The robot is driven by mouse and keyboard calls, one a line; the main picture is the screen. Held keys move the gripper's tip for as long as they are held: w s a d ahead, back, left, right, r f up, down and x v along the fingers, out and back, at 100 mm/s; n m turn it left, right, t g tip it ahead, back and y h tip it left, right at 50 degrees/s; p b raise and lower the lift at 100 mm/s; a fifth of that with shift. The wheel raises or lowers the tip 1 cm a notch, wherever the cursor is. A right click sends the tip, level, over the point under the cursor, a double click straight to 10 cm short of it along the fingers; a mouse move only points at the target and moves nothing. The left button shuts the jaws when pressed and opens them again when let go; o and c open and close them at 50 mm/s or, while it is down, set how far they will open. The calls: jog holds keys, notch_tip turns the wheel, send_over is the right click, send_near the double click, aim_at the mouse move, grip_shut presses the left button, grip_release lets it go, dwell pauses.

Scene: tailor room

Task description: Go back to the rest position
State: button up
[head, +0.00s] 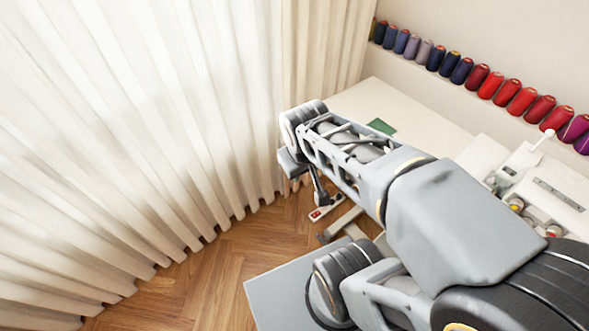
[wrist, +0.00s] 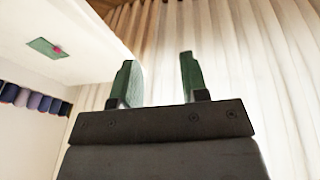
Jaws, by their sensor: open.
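My gripper (wrist: 157,72) shows in the wrist view with its two green fingers apart and nothing between them. It points toward the pale curtain (wrist: 230,50). In the head view my arm reaches out past the left side of the white table (head: 420,115), its end near the curtain (head: 150,120). The fingers are not clearly seen in that view.
A green patch (head: 381,126) lies on the table; a small reddish thing rests on it in the wrist view (wrist: 45,47). A sewing machine (head: 548,185) stands at the right. Thread spools (head: 478,77) line the wall. Wooden floor (head: 235,255) shows below.

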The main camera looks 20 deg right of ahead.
jog(key=shift+s+a+r+m+t+y, duration=0.15)
jog(key=shift+s+a+r+m+y, duration=0.15)
jog(key=shift+a, duration=0.3)
jog(key=shift+s+a+r+m+t+y, duration=0.1)
jog(key=shift+a+r+m+t+y, duration=0.1)
jog(key=shift+a+y, duration=0.3)
jog(key=shift+a, duration=0.1)
notch_tip(320, 180, up, 3)
jog(key=shift+f+p, duration=0.15)
jog(key=shift+p, duration=1.05)
